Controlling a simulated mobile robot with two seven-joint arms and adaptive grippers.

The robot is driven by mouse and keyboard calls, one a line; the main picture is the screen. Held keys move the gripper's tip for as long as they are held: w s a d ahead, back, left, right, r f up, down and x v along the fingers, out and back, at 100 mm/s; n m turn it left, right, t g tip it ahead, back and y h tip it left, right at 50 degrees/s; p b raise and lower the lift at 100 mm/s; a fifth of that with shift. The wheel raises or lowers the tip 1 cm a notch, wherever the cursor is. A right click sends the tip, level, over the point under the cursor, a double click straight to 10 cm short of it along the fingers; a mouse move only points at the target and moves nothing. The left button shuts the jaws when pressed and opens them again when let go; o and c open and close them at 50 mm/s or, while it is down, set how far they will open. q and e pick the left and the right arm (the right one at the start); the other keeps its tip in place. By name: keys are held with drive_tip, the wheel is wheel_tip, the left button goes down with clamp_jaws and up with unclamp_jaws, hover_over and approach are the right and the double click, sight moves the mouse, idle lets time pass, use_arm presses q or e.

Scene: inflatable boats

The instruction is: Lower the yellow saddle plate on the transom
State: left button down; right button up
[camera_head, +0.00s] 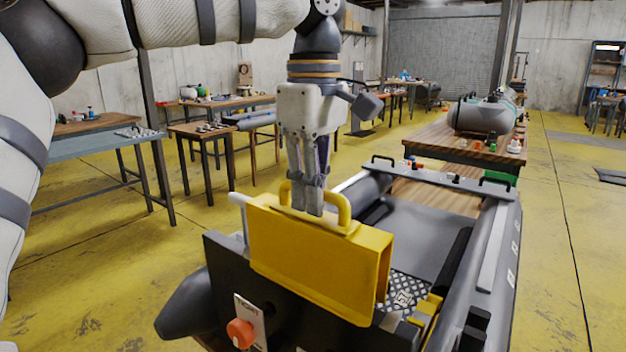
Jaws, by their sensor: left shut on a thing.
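The yellow saddle plate (315,262) is a bent plate with a loop handle on top. It sits at the top edge of the dark transom (222,262) of the grey inflatable boat (490,250), in the middle of the view. From this angle I cannot tell whether it rests on the transom or hangs just above it. My left gripper (310,205) points down from above and is shut on the plate's handle. Its fingertips hide part of the handle. My right gripper is not in view.
An orange-red knob (240,333) on a small plate is on the transom's near face. A board with black handles (440,178) lies across the boat farther back. A wooden table (425,140) with a grey cylinder stands behind. Yellow floor (570,230) is clear at right.

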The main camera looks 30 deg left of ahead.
sight(313, 260)
use_arm(q)
drive_tip(key=shift+f, duration=4.25)
drive_tip(key=shift+f, duration=1.4)
drive_tip(key=c, duration=1.6)
unclamp_jaws()
drive_tip(key=shift+o, duration=0.2)
drive_tip(key=shift+r, duration=0.1)
